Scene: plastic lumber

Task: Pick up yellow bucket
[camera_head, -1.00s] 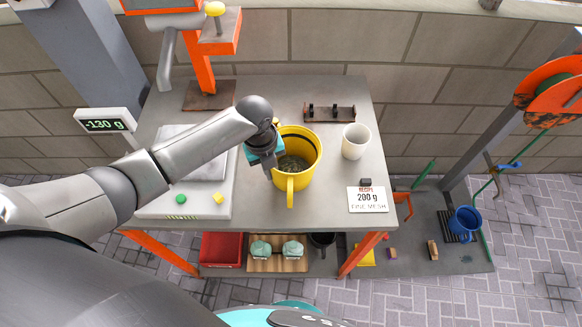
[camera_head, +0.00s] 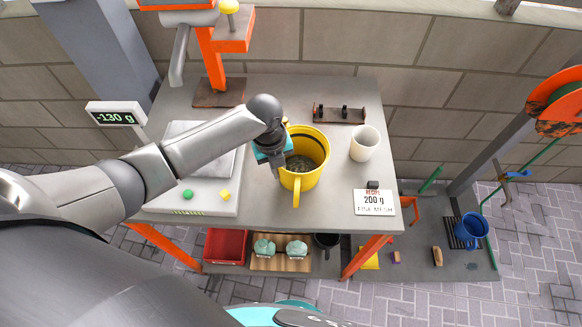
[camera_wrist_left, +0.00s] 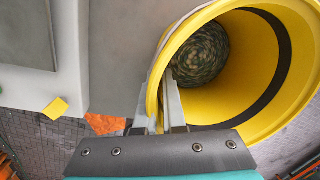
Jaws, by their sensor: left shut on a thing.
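The yellow bucket (camera_head: 304,178) stands on the grey table, with a dark band inside and dark, grainy material at its bottom. In the left wrist view the bucket (camera_wrist_left: 260,95) fills the right side. My left gripper (camera_head: 280,168) is at the bucket's left rim. In the left wrist view its fingers (camera_wrist_left: 160,110) are shut on the rim wall, one finger inside and one outside. Whether the bucket's base touches the table is hard to tell. My right gripper is not in view.
A white cup (camera_head: 364,144) stands right of the bucket. A recipe card (camera_head: 374,203) lies front right. A dark rack (camera_head: 340,114) is behind, and an orange stand (camera_head: 207,65) is at back left.

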